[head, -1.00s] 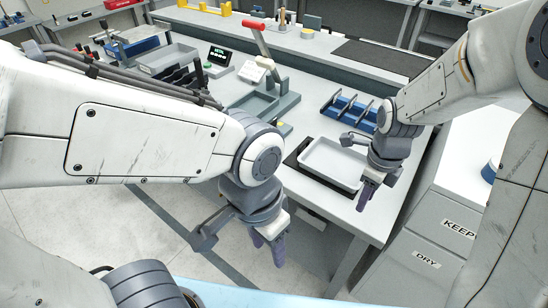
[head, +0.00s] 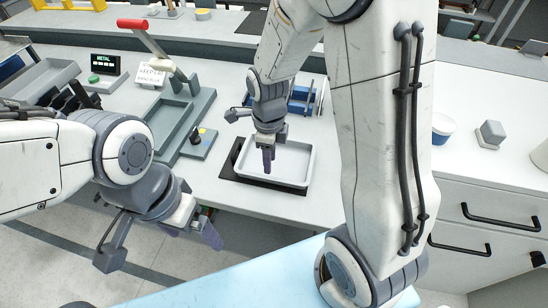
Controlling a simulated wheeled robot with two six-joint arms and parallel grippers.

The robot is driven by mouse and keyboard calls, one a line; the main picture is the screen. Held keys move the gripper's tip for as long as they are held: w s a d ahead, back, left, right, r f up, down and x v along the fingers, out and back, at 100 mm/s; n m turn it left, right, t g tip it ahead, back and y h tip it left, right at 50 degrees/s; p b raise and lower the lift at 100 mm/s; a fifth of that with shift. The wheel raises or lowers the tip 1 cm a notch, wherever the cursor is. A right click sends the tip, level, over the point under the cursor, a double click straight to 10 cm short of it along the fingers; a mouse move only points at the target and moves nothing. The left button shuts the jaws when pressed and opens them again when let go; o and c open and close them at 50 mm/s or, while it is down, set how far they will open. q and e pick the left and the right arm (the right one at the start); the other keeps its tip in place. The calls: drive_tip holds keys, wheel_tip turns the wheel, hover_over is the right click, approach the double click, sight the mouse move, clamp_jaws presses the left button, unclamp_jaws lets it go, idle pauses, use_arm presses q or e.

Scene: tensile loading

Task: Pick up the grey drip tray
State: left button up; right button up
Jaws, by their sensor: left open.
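The light grey drip tray (head: 290,160), shallow with rounded corners, lies on a black mat (head: 234,172) near the front edge of the bench. My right gripper (head: 267,168) points down over the tray's left part. Its purple fingers cover some of the tray, and I cannot tell whether they touch it or how far apart they are. My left gripper (head: 205,230) is open and empty, in front of the bench edge and to the left of the tray.
A blue rack (head: 302,98) stands just behind the tray. A grey press with a red handle (head: 132,24) and its base are to the left. My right arm hides part of the bench on the right. A white drawer cabinet (head: 490,200) is further right.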

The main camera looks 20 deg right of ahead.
sight(270, 177)
drive_tip(key=shift+d+f, duration=0.2)
drive_tip(key=shift+f, duration=1)
wheel_tip(270, 177, down, 5)
drive_tip(key=shift+a+r+p, duration=0.1)
drive_tip(key=shift+a+p, duration=0.05)
drive_tip(key=shift+p, duration=0.15)
clamp_jaws()
idle(0.4)
